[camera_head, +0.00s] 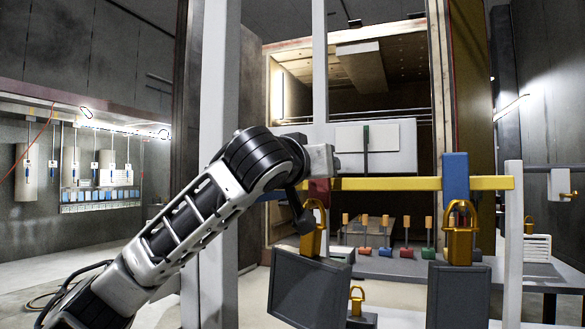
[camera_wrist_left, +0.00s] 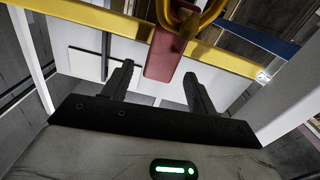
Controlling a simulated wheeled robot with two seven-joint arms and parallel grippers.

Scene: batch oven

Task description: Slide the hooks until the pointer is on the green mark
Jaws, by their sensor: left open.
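A yellow rail (camera_head: 400,184) crosses the oven opening. A red slider (camera_head: 319,186) with a gold hook (camera_head: 312,236) is on its left part, and a blue slider (camera_head: 455,178) with a gold hook (camera_head: 460,240) on its right part. Dark panels hang below both hooks. Behind the rail, a white plate (camera_head: 392,136) carries a dark green upright strip (camera_head: 366,140); I cannot tell pointer from mark. My left gripper (camera_head: 304,205) is at the red slider. In the left wrist view its fingers (camera_wrist_left: 158,92) are apart, with the red slider (camera_wrist_left: 163,55) ahead between them. My right gripper is not in view.
Grey uprights stand left of the opening, close to my left arm; a white post (camera_head: 513,240) stands at the rail's right end. Small coloured handled blocks (camera_head: 406,252) line a surface behind. The rail is clear between the sliders.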

